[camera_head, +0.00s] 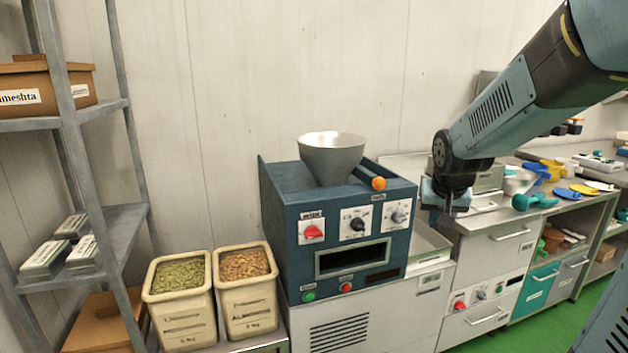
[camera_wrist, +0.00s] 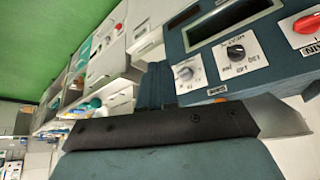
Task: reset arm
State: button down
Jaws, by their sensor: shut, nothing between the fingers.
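My gripper (camera_head: 447,203) hangs from my arm at the right of the head view, pointing down in the air in front of the counter, right of the blue machine. It is shut and holds nothing. The blue machine (camera_head: 280,215) has a grey metal funnel (camera_head: 332,155) on top, an orange-tipped lever (camera_head: 378,183), a red knob, two black or grey knobs, and green and red buttons.
Two cream bins, one with green nuts (camera_head: 180,277) and one with brown nuts (camera_head: 244,264), stand left of the machine. A metal shelf (camera_head: 110,219) stands at far left. The right counter holds a green scoop (camera_head: 535,201), bowls and colored items. Green floor (camera_head: 560,325) is open at lower right.

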jog(key=s+a+r+n, duration=0.1)
jog(key=s+a+r, duration=0.1)
jog(key=s, duration=0.8)
jog(key=s+a+r+n+y, duration=0.1)
jog(key=s+r, duration=0.3)
jog(key=s, duration=0.6)
jog(key=shift+s+a+r, duration=0.3)
jog(key=shift+a+r, duration=0.05)
jog(key=shift+a, duration=0.15)
